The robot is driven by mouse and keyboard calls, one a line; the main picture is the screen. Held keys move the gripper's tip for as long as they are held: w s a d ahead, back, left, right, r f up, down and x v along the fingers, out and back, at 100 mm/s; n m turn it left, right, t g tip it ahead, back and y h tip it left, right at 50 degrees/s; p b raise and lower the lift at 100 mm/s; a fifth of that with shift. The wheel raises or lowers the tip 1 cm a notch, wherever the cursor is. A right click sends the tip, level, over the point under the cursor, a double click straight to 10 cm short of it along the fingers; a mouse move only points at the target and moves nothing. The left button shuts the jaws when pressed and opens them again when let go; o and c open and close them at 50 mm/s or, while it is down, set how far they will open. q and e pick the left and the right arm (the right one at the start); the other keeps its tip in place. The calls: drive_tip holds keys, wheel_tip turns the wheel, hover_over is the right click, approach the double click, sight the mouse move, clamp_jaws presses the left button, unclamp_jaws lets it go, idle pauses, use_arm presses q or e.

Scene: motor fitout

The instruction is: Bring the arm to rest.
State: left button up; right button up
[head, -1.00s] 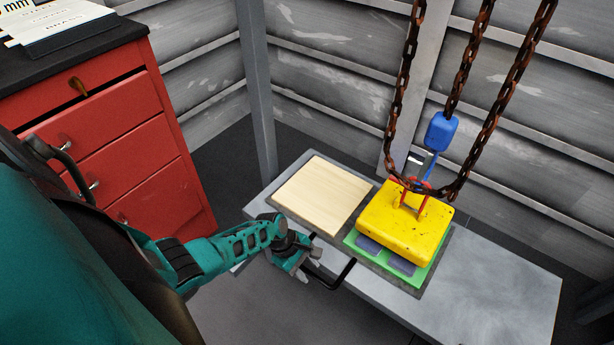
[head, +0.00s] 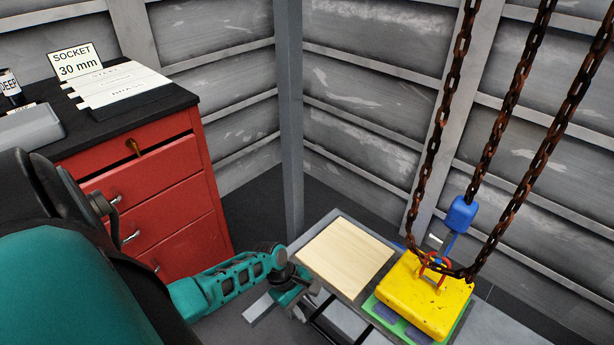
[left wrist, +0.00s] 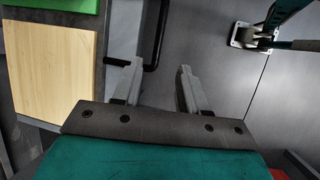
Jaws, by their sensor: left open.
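My left arm comes in from the left, and its gripper (head: 303,305) is low in the head view, near the front edge of the grey bench. In the left wrist view the gripper (left wrist: 158,85) is open, its two fingers apart with nothing between them. Below the fingers there is grey floor and a black bar handle (left wrist: 156,40). The pale wooden board (head: 347,258) lies on the bench beyond the gripper, apart from it; it also shows in the left wrist view (left wrist: 52,70). My right gripper is in neither view.
A yellow block (head: 425,297) sits on a green plate (head: 462,326) at the right, with rusty chains and a blue hook piece (head: 460,215) above it. A red drawer cabinet (head: 160,205) stands at the left, with a "SOCKET 30 mm" sign (head: 76,62) on top.

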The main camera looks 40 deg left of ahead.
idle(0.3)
use_arm(q)
drive_tip(key=s+d+r+m+t+y+p, duration=0.1)
drive_tip(key=d+r+m+t, duration=0.3)
drive_tip(key=r+m, duration=0.5)
drive_tip(key=s+d+r+m+t+y+p, duration=0.1)
drive_tip(key=s+d+r+m+t+p, duration=0.2)
drive_tip(key=d+r+m, duration=0.5)
drive_tip(key=d+m+t, duration=0.1)
drive_tip(key=m, duration=0.2)
drive_tip(key=shift+s+d+r+t+y, duration=0.15)
drive_tip(key=shift+s+r+t+y, duration=0.15)
drive_tip(key=shift+s+r+t, duration=0.1)
idle(0.8)
